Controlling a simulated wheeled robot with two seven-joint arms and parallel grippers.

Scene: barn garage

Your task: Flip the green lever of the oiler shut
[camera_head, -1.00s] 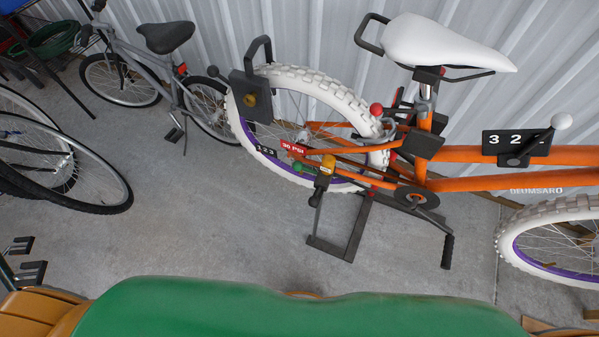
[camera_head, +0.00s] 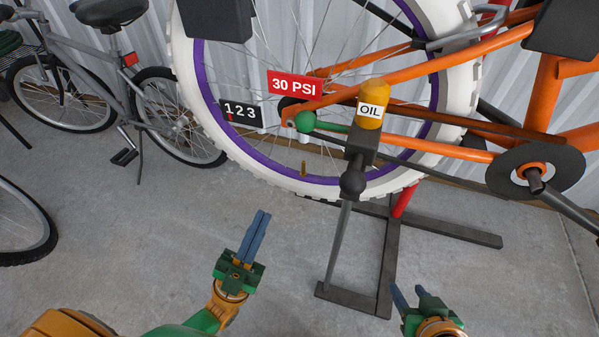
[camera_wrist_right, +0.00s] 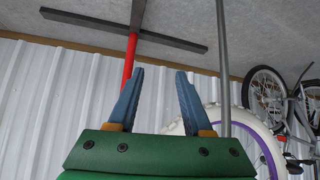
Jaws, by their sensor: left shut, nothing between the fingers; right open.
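The oiler (camera_head: 370,103) is an orange-yellow bottle labelled OIL, on a dark block atop a thin grey post, in front of the wheel in the head view. Its green lever (camera_head: 332,126) sticks out to the left, nearly level, ending in a green ball (camera_head: 305,121). My left gripper (camera_head: 261,218) is shut and empty, below and left of the lever, well apart from it. My right gripper (camera_head: 408,290) is low, below the oiler and right of its post. The right wrist view shows its blue fingers (camera_wrist_right: 160,75) spread apart with nothing between them.
The orange bike's rear wheel (camera_head: 183,70) stands behind the oiler. A red 30 PSI sign (camera_head: 295,86) and a black 1 2 3 counter (camera_head: 240,113) sit near the lever. The stand's dark feet (camera_head: 352,300) lie on the floor. Grey bikes (camera_head: 130,70) stand left.

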